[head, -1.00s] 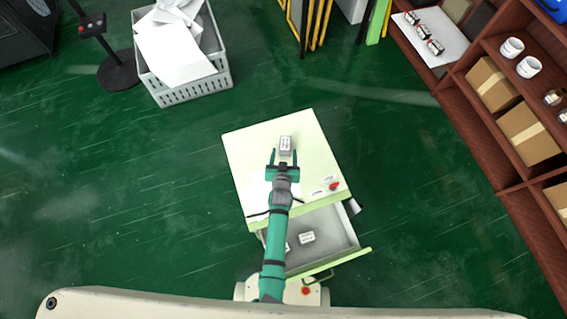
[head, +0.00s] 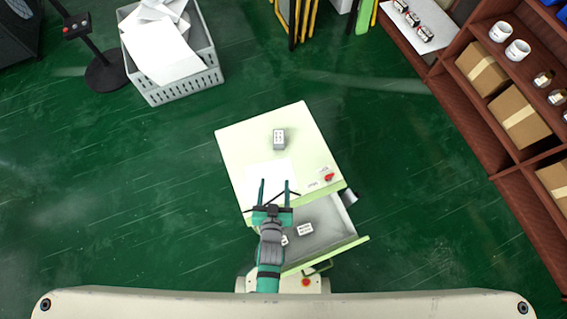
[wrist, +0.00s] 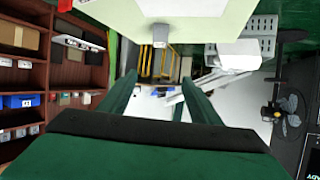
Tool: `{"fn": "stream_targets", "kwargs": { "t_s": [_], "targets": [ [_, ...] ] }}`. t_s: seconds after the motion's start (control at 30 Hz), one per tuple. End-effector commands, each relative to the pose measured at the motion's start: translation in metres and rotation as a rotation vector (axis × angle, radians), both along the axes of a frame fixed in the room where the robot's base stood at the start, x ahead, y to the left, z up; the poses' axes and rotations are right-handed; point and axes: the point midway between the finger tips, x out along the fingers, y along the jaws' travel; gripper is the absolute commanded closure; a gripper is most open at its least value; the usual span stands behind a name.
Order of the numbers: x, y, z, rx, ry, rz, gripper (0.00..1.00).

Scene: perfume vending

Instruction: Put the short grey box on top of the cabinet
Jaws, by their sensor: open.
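The short grey box (head: 279,139) stands on top of the pale green cabinet (head: 236,150), toward its far side. It also shows in the wrist view (wrist: 159,37), where the picture is upside down. My gripper (head: 275,185) is open and empty, with its two fingers pointing at the box. It is apart from the box, over the near part of the cabinet top. In the wrist view the open fingers (wrist: 158,76) have nothing between them.
The cabinet's drawer (head: 337,232) is open toward me and holds small white boxes (head: 304,230), one partly hidden by my arm. A red knob (head: 328,177) sits on the cabinet's right corner. A crate of paper (head: 180,90) stands behind left; shelves (head: 475,115) stand right. Green floor is clear between.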

Motion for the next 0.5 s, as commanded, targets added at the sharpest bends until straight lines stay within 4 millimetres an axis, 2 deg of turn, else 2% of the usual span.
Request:
{"fn": "stream_targets", "kwargs": {
  "t_s": [0.03,0.2,0.4,0.5],
  "targets": [
    [-0.022,0.0,0.012,0.0,-0.007,-0.002,0.43],
    [-0.077,-0.009,0.063,-0.006,-0.053,-0.008,0.43],
    [-0.13,-0.021,0.132,-0.02,-0.105,0.001,0.43],
    [-0.149,-0.027,0.166,-0.029,-0.13,0.011,0.43]
  ]
}}
